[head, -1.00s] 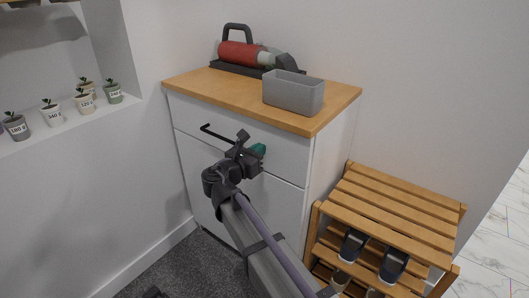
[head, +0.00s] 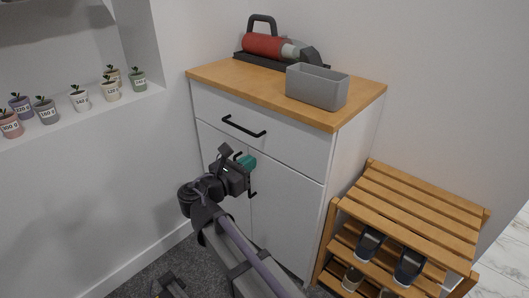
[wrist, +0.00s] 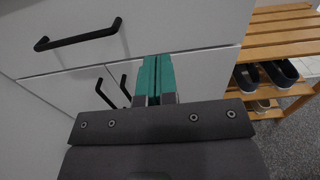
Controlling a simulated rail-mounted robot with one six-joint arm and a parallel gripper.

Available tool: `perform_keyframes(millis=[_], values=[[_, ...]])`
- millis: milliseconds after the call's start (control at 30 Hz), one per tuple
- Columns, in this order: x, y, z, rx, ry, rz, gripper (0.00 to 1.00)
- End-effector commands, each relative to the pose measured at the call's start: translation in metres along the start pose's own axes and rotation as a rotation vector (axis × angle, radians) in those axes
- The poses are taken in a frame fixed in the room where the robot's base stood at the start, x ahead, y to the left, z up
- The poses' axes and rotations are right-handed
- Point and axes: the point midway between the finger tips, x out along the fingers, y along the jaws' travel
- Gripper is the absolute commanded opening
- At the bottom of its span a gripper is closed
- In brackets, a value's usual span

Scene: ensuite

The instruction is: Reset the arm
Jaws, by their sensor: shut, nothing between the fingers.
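My gripper (head: 246,162) is in front of the white cabinet (head: 288,192), below the drawer handle (head: 243,126). Its teal fingers also show in the wrist view (wrist: 157,78), pressed together with nothing between them. The wrist view shows the black drawer handle (wrist: 78,39) to the upper left of the fingers and two door handles beyond them. The drawer and doors look closed. I cannot tell how far the fingertips are from the cabinet front.
A grey bin (head: 317,87) and a red and grey appliance (head: 272,45) stand on the wooden cabinet top (head: 222,82). A slatted shoe rack (head: 415,205) with shoes stands right of the cabinet. Several potted plants line the wall ledge (head: 62,121) at left.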

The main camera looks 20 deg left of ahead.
Motion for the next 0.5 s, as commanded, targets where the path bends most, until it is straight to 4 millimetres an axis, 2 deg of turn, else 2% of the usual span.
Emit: perform_keyframes(millis=[100,367,467,500], values=[[-0.0111,-0.0003,-0.0002,0.000,0.000,0.000,0.00],[-0.0128,-0.0003,-0.0003,0.008,0.001,-0.001,0.00],[-0.0128,-0.0012,-0.0017,0.108,0.008,-0.006,0.00],[-0.0130,-0.0028,-0.0074,0.192,0.040,-0.016,0.00]])
